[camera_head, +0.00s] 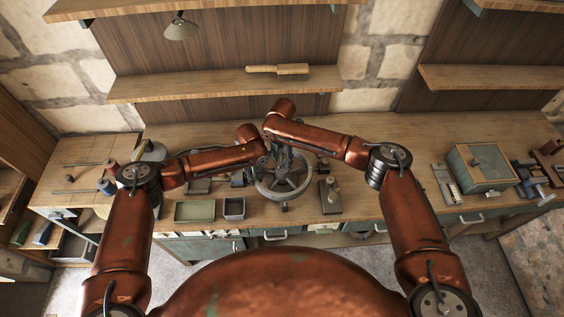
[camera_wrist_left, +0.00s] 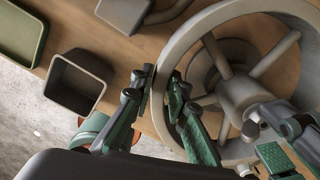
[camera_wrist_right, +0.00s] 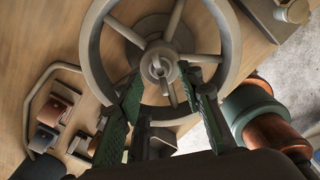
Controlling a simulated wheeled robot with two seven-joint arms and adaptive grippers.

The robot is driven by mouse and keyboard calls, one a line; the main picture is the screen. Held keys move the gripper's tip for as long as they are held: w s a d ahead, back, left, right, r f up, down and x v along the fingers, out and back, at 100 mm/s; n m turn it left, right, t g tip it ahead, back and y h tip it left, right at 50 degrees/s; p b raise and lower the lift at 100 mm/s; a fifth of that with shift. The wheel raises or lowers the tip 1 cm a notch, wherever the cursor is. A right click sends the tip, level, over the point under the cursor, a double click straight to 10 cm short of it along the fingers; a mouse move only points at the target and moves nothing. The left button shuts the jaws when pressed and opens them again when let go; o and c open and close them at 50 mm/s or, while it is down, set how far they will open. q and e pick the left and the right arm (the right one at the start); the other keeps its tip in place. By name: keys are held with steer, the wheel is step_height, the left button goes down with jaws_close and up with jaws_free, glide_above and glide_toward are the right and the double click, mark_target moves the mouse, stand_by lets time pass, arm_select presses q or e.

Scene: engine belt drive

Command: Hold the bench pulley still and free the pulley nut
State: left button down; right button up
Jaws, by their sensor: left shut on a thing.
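The bench pulley (camera_head: 304,187) is a grey spoked wheel standing at the middle of the bench, partly hidden by my arms in the head view. In the left wrist view, the pulley's rim (camera_wrist_left: 184,45) runs between the fingers of my left gripper (camera_wrist_left: 160,80), which is shut on it. The pulley nut (camera_wrist_right: 158,68) shows at the hub centre in the right wrist view. My right gripper (camera_wrist_right: 160,80) is open, with its fingers apart on either side of the hub near the nut. I cannot tell whether they touch it.
A green tray (camera_head: 194,222) and a small dark open box (camera_head: 234,216) stand left of the pulley. A metal block with a post (camera_head: 330,197) stands right of it. A teal box (camera_head: 483,165) is farther right. A wooden shelf (camera_head: 190,86) hangs behind.

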steer(key=shift+f, duration=0.95)
jaws_close()
